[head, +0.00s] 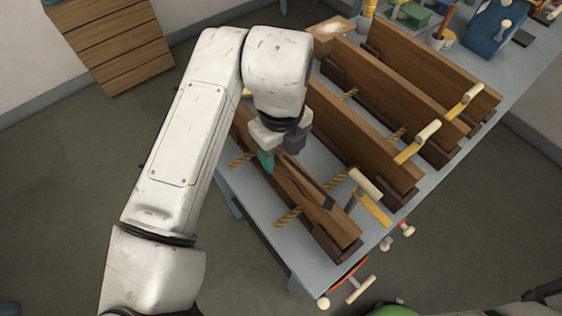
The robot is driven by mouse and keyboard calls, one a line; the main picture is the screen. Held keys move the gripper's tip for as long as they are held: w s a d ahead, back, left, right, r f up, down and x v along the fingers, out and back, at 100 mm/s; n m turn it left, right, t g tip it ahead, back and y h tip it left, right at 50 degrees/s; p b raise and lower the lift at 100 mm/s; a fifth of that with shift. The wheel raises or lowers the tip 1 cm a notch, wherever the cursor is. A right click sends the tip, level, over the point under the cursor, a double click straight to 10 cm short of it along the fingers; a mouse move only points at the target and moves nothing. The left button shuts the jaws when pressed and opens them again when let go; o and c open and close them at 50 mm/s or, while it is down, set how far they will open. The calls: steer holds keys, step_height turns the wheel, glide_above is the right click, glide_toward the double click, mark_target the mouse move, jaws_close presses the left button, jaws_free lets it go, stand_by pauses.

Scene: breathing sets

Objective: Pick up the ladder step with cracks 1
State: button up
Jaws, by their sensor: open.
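The ladder step with cracks (318,208) is the wooden plank nearest the front-left edge of the workbench. Dark crack lines and a dark notch show along its upper side. My gripper (268,160) is open, pointing down over the middle-left part of this step. A teal fingertip shows close to the wood; I cannot tell whether it touches. My arm and gripper hide part of the step's far end and whatever is between the fingers.
Other wooden planks (365,140) stand parallel behind it on the grey workbench (300,252). Yellow-barred clamps with pale handles (372,205) and striped ropes (288,216) lie close by. A blue box (490,30) and a cup (443,40) are at the back. A wooden drawer unit (110,40) stands upper left.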

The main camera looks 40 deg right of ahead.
jaws_close()
stand_by(0.4)
steer(key=shift+r, duration=0.1)
stand_by(0.8)
